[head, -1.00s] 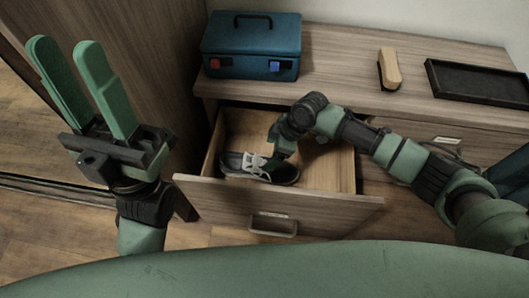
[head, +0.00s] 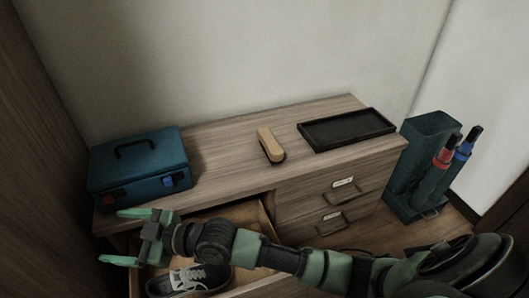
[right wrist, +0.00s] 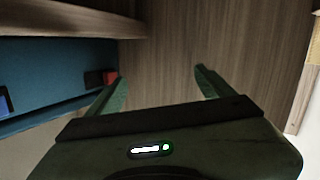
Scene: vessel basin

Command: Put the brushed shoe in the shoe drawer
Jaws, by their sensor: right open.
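The shoe (head: 190,280), dark with pale laces and a white sole edge, lies in the open shoe drawer (head: 265,222) at the lower left of the dresser. The picture's lower edge cuts off the drawer's front. My right gripper (head: 132,238) is open and empty. It is above the drawer's left side, apart from the shoe, with its fingers pointing left. In the right wrist view the open fingers (right wrist: 162,87) have nothing between them, and the shoe does not show. My left gripper is out of view.
On the dresser top (head: 225,145) stand a blue toolbox (head: 138,162), a wooden brush (head: 270,144) and a black tray (head: 347,129). Closed drawers (head: 335,203) are at right. A dark green umbrella stand (head: 418,165) with red and blue umbrellas stands beside the dresser.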

